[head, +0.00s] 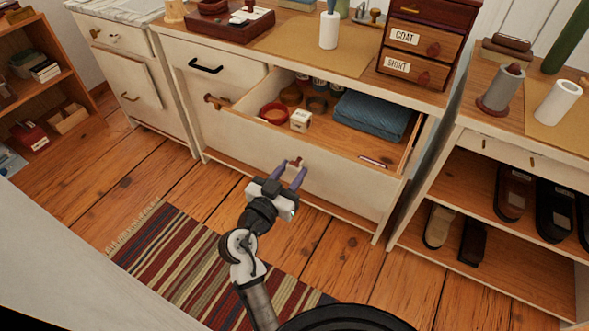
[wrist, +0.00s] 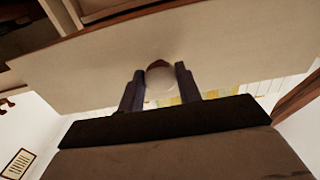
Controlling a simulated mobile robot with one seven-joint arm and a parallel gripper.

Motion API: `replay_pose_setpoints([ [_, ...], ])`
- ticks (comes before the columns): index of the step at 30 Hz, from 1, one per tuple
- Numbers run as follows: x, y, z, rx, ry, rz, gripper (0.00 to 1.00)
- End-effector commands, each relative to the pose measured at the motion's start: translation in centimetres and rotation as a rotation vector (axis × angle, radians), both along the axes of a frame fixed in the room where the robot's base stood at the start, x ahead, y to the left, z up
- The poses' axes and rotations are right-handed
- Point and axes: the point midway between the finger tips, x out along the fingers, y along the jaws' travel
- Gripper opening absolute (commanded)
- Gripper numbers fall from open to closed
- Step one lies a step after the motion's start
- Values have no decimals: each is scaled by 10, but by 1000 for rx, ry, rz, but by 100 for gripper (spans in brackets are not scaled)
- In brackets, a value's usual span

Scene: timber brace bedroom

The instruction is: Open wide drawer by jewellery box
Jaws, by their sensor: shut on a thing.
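The wide cream drawer (head: 335,182) is pulled out from the dresser, so its inside shows. My gripper (head: 296,166) is at the front of this drawer, its two fingers shut around a round knob (wrist: 159,84). In the wrist view the knob sits between both fingers, and the drawer front (wrist: 100,70) spans the picture behind it.
In the drawer lie a folded blue cloth (head: 372,115), a red bowl (head: 273,113) and a small white box (head: 301,120). A shoe rack (head: 470,170) stands at right. A striped rug (head: 185,265) lies on the floor. A black-handled drawer (head: 207,68) is closed.

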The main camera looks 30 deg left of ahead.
Motion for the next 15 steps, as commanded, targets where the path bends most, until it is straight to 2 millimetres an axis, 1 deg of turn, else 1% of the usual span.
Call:
replay_pose_setpoints([
  [9,0,0,1,-1,-1,-1,0],
  [10,0,0,1,-1,-1,-1,37],
  [14,0,0,1,-1,-1,-1,54],
  [15,0,0,1,-1,-1,-1,55],
])
